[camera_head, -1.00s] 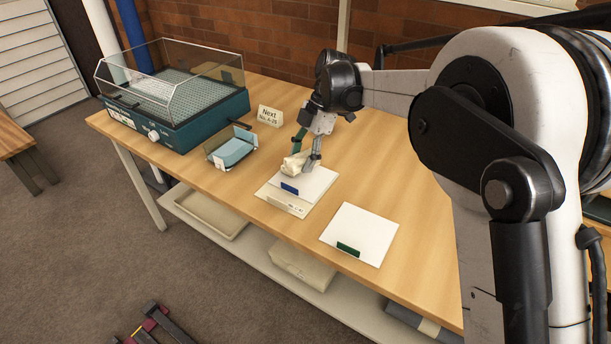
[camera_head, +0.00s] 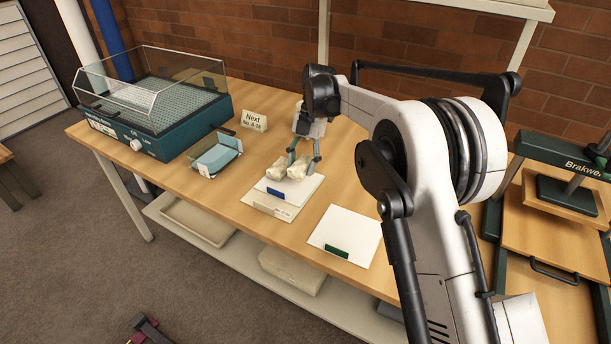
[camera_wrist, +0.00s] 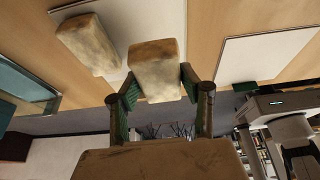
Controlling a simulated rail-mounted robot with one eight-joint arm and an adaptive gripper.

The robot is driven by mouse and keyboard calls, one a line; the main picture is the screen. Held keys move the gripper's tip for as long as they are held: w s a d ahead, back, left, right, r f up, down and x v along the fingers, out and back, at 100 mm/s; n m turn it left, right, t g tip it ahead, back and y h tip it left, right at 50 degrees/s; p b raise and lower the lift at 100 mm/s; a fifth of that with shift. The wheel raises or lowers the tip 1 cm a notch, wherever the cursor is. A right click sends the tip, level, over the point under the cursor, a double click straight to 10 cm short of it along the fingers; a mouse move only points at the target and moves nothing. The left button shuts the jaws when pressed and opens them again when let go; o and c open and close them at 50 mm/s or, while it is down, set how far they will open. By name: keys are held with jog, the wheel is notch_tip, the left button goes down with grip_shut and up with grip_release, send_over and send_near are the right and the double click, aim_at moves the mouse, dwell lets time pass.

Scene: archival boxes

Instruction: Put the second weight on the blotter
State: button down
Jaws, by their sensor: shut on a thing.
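Two pale, stone-like weights are at the white stack with the blue tab (camera_head: 262,208). One weight (camera_head: 277,169) lies on the stack's back left part. My gripper (camera_head: 303,164) is shut on the second weight (camera_head: 299,168), just right of the first. In the wrist view, the held weight (camera_wrist: 157,66) is between my fingertips (camera_wrist: 160,85), and the other weight (camera_wrist: 88,45) lies apart to its left. I cannot tell whether the held weight touches the white surface below. No sheet is labelled clearly as the blotter.
A white sheet with a green tab (camera_head: 352,226) lies to the right. A small clear-sided tray (camera_head: 216,156), a "Next" sign (camera_head: 254,121) and a clear-hooded teal machine (camera_head: 155,100) stand left. A press (camera_head: 565,170) is at right.

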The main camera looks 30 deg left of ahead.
aim_at(306, 182)
jog(key=shift+w+d+f, duration=0.25)
jog(key=shift+w+f, duration=0.35)
jog(key=shift+w, duration=0.15)
jog(key=shift+f, duration=1.9)
jog(key=shift+f, duration=0.1)
jog(key=c, duration=1)
grip_release()
jog(key=shift+b, duration=0.3)
jog(key=shift+c, duration=0.2)
jog(key=p+v, duration=0.1)
jog(key=v, duration=1.1)
jog(key=shift+a, duration=0.1)
